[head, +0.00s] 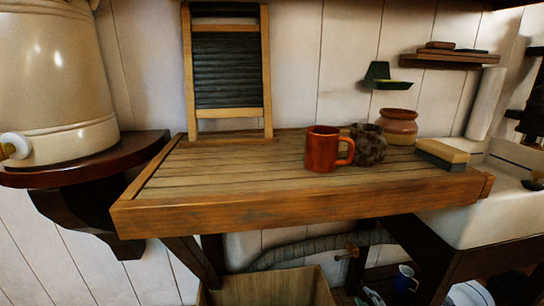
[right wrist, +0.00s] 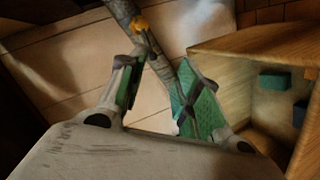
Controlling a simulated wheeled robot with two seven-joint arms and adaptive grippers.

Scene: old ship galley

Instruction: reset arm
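My right gripper (right wrist: 158,82) shows in the right wrist view with its two green-padded fingers apart and nothing between them. It is low, near the hose and the wooden crate (right wrist: 228,78). In the head view I cannot make out the right gripper with certainty. My left gripper is in neither view. The task names no object.
A wooden counter (head: 225,209) holds a red mug (head: 321,150), a dark mottled mug (head: 368,146), a clay pot (head: 398,124), a brush (head: 442,155) and a washboard (head: 228,70).

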